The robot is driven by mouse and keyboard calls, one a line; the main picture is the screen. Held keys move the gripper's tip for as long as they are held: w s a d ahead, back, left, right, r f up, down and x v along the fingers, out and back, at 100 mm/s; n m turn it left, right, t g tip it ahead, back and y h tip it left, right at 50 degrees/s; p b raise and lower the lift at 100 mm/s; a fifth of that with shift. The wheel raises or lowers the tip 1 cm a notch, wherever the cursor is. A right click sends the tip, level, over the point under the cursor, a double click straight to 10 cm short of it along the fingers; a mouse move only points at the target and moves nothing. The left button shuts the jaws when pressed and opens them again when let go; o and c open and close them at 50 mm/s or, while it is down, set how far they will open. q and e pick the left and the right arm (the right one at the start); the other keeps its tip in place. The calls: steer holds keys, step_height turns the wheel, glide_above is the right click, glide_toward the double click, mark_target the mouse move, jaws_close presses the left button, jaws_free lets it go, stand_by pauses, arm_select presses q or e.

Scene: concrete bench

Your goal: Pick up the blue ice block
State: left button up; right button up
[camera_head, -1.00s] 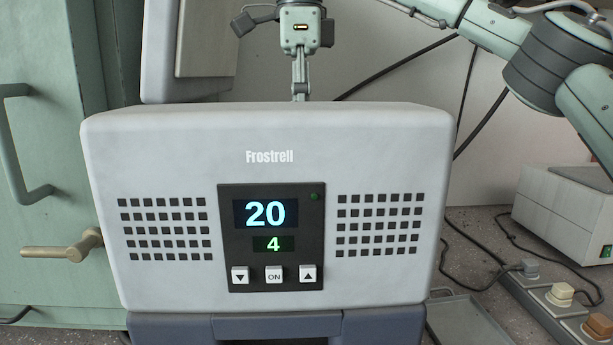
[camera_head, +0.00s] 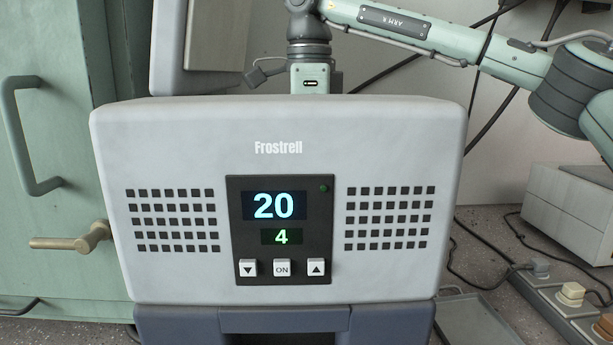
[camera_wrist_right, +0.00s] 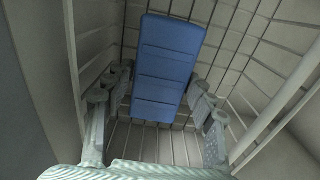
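The blue ice block (camera_wrist_right: 165,60) lies inside a wire-walled basket or compartment in the right wrist view, a long ribbed slab. My right gripper (camera_wrist_right: 160,82) is open, with one finger on each side of the block's near part. I cannot tell whether either finger touches it. In the head view my right arm (camera_head: 420,32) reaches down behind the front of the grey Frostrell cooler (camera_head: 280,125), which hides the fingers and the block. The cooler's lid (camera_head: 165,50) stands raised at the back left. My left gripper is in neither view.
Wire bars (camera_wrist_right: 72,45) and pale walls close in around the right gripper. A green cabinet (camera_head: 60,120) with handles stands at left. A white box (camera_head: 570,210), a power strip (camera_head: 555,300) with plugs and a grey tray (camera_head: 470,320) are at right.

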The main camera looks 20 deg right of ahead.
steer(key=c, duration=0.7)
steer(key=shift+c, duration=0.4)
steer(key=shift+r, duration=0.15)
